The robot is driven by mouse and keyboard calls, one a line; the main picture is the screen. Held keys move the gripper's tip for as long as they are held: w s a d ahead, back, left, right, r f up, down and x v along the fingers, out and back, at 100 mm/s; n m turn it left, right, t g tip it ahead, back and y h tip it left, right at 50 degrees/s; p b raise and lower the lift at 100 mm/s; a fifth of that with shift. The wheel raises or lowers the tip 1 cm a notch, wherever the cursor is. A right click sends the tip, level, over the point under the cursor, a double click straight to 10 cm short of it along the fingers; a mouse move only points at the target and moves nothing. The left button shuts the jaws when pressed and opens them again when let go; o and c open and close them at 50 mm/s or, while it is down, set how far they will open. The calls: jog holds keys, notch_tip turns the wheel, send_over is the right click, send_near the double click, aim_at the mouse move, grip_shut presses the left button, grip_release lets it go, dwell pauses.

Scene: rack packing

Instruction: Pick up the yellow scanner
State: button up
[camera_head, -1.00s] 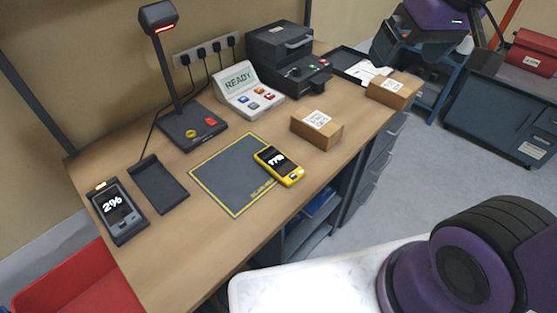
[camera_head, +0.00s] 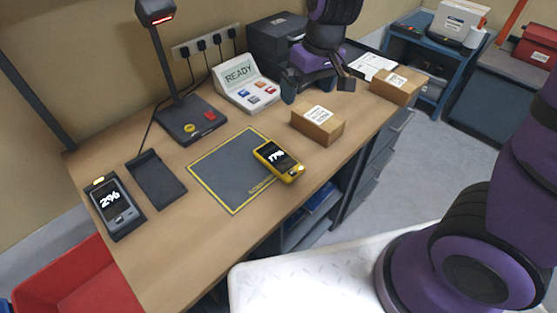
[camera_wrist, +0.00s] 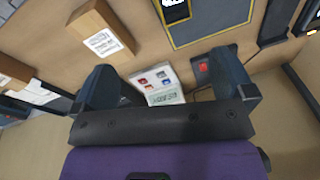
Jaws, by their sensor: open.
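The yellow scanner (camera_head: 278,161) lies flat, screen up showing 77%, across the right edge of the dark yellow-bordered mat (camera_head: 226,176). Its dark end also shows at the top of the wrist view (camera_wrist: 175,12). My gripper (camera_head: 318,92) is over the back of the bench, behind the nearer cardboard box and to the upper right of the scanner, apart from it. In the wrist view my gripper (camera_wrist: 168,80) has its two fingers spread wide with nothing between them; the keypad console lies beyond them.
Cardboard boxes (camera_head: 318,126) (camera_head: 398,88) stand right of the scanner. The READY console (camera_head: 246,86) and a lamp-like stand (camera_head: 190,122) are behind the mat. A grey scanner (camera_head: 114,208) and an empty dark cradle (camera_head: 157,181) lie left. The bench front-left is clear.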

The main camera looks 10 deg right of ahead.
jog(key=n+h, duration=0.2)
send_near(278, 159)
jog(key=shift+g, duration=0.4)
jog(key=shift+w+d+f, duration=0.1)
jog(key=shift+w+f, duration=0.05)
jog(key=shift+f, duration=1.4)
jog(key=shift+w+d+f, duration=0.1)
jog(key=shift+f, duration=1.45)
jog(key=shift+w+d+f, duration=0.1)
jog(key=shift+w+f, duration=0.05)
jog(key=shift+f, duration=1.45)
jog(key=c, duration=1)
